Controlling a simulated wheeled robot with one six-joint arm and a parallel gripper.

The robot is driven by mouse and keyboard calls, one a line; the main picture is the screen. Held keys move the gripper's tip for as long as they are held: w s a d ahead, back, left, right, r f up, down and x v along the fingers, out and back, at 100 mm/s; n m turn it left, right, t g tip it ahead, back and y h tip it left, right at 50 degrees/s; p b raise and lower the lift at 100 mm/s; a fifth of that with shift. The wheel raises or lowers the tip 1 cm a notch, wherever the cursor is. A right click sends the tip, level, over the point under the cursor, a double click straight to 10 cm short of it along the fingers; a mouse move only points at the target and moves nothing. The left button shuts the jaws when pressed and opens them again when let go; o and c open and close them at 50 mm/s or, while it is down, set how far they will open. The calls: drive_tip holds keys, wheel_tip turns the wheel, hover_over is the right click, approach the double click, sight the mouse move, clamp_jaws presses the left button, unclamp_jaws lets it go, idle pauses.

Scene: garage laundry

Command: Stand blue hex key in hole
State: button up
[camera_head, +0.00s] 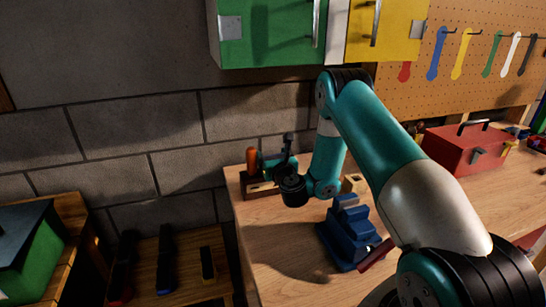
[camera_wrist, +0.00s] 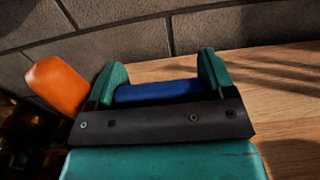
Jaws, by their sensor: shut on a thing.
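In the wrist view my gripper (camera_wrist: 163,76) has its two teal fingers on either side of a blue bar, the blue hex key (camera_wrist: 158,91). The gripper is shut on it. A dark plate of the gripper covers its lower side, so its full shape and ends are hidden. In the head view my gripper (camera_head: 272,168) is at the wooden tool holder (camera_head: 262,190) at the back left of the bench. The hex key cannot be made out there. The holder's holes are not visible. An orange handle (camera_head: 252,159) stands at the holder's left; it also shows beside the left finger in the wrist view (camera_wrist: 58,84).
A blue vise (camera_head: 347,238) stands in front of the holder on the wooden bench (camera_head: 275,255). A red toolbox (camera_head: 468,149) is farther right. The block wall (camera_head: 175,120) rises behind, and green and yellow cabinets (camera_head: 266,38) hang above. The bench's front left is clear.

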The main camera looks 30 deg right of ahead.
drive_tip(key=shift+f+b, duration=0.9)
drive_tip(key=shift+f, duration=0.1)
